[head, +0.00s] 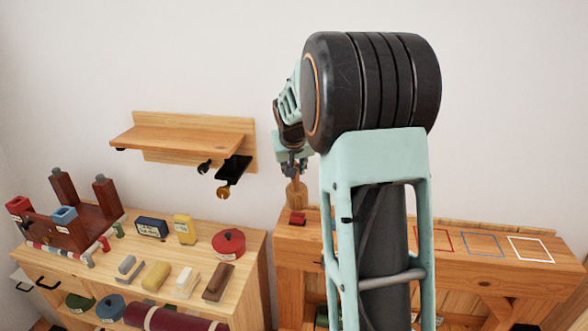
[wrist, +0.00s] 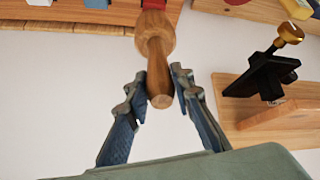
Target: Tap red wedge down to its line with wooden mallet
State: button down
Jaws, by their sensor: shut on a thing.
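The wooden mallet (head: 296,192) hangs below my gripper (head: 292,164), over the left end of the right-hand bench. In the wrist view, my gripper (wrist: 160,88) is shut on the handle of the mallet (wrist: 154,35), its fingers on either side. A red wedge-like block (head: 19,206) with a pale label sits on the dark red timber frame (head: 95,215) at the far left, apart from the gripper. Its line cannot be made out. A blue block (head: 64,214) sits beside it on the frame.
A small red block (head: 298,218) lies on the right-hand bench (head: 300,240) below the mallet. Coloured outlines (head: 482,244) mark that bench. The left cabinet top (head: 130,243) holds a round red tin (head: 228,241) and several blocks. A wall shelf (head: 185,139) with hooks stands out between.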

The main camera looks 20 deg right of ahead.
aim_at(294, 182)
notch_tip(294, 182, down, 4)
jog(key=b, duration=0.4)
jog(key=shift+f, duration=0.25)
jog(key=shift+r+p, duration=1.75)
jog(key=shift+r, duration=0.95)
jog(key=shift+a+f, duration=0.1)
